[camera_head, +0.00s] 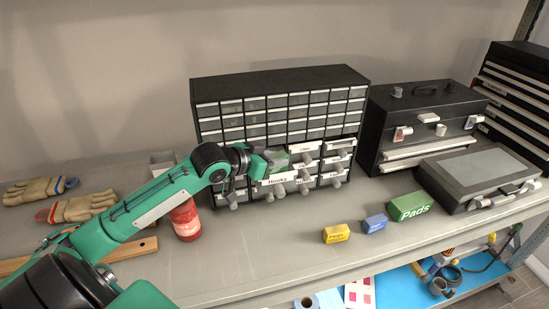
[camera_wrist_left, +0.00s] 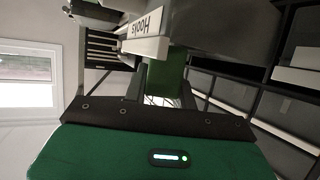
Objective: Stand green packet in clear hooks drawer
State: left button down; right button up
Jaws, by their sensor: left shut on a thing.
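My left gripper (camera_head: 264,161) is in front of the drawer cabinet, shut on a green packet (camera_head: 279,157). In the left wrist view the packet (camera_wrist_left: 166,78) shows as a flat green piece between the dark fingers and the drawer. The clear hooks drawer (camera_head: 277,181), with a white "Hooks" label, sticks out of the cabinet just below the packet. Its label (camera_wrist_left: 146,32) also shows close by in the left wrist view. Whether the packet's lower end is inside the drawer or only above it I cannot tell. My right gripper is not in view.
The black cabinet (camera_head: 280,78) has several small drawers; other large labelled drawers are beside the hooks drawer. A green Pads box (camera_head: 410,206), a blue box (camera_head: 374,223) and a yellow box (camera_head: 336,233) stand on the shelf. A red can (camera_head: 186,221) is under my arm; toolboxes (camera_head: 425,112) stand right.

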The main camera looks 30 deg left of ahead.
pick_arm(q)
jog(key=c, duration=1.1)
grip_release()
jog(key=shift+r, duration=0.15)
jog(key=shift+s+a+b, duration=0.25)
jog(key=shift+s+b, duration=0.1)
jog(key=shift+s, duration=0.15)
jog(key=shift+r+b+v, duration=0.1)
jog(key=shift+b+v, duration=0.7)
jog(key=shift+v, duration=1.9)
jog(key=shift+r+b+v, duration=0.15)
jog(key=shift+b+v, duration=0.65)
jog(key=shift+v, duration=1.95)
jog(key=shift+d, duration=0.1)
